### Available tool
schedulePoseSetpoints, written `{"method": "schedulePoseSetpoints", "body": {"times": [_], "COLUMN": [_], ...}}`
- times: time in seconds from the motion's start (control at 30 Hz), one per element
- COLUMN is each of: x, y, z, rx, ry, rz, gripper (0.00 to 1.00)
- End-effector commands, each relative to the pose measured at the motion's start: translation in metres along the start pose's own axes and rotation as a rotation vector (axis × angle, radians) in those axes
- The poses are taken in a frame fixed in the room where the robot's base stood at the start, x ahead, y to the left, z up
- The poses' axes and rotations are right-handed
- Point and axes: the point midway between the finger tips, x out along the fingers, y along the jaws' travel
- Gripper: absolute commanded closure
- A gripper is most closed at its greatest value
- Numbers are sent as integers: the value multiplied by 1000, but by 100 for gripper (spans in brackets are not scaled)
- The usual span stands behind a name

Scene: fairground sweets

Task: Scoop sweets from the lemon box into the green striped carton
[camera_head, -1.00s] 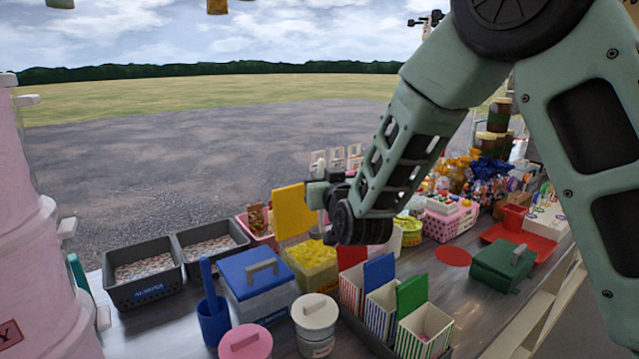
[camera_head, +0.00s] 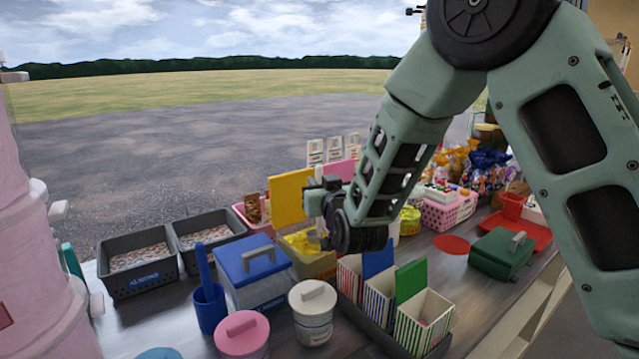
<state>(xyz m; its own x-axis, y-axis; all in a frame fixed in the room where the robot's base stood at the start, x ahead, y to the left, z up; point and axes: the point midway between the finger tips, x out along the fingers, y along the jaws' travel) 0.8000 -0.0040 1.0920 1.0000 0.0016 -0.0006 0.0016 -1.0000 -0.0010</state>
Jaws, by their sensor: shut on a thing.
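The lemon box (camera_head: 311,265) is yellow, with its yellow lid (camera_head: 287,198) raised and yellow sweets (camera_head: 298,242) inside. My gripper (camera_head: 320,212) is over the right side of this box, in front of the lid. It is shut on a small pale thing that looks like a scoop (camera_head: 319,238), mostly hidden by my wrist. I cannot tell whether the scoop touches the sweets or carries any. The green striped carton (camera_head: 419,332) stands at the lower right, with its green flap (camera_head: 411,285) up; a little pink shows inside.
Red and blue striped cartons (camera_head: 379,310) stand beside the green one in a dark tray. A blue-lidded box (camera_head: 252,262), a blue holder (camera_head: 210,312) and lidded pots (camera_head: 313,318) are nearer.

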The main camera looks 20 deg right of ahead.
Motion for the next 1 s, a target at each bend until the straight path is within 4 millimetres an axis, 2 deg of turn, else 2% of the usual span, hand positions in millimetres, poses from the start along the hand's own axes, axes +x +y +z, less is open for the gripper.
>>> {"method": "schedulePoseSetpoints", "body": {"times": [0.57, 1.0], "x": [0, -1], "y": [0, 0], "z": [-1, 18], "rx": [0, 0], "ry": [1, 1], "rz": [0, 0], "gripper": [100, 100]}}
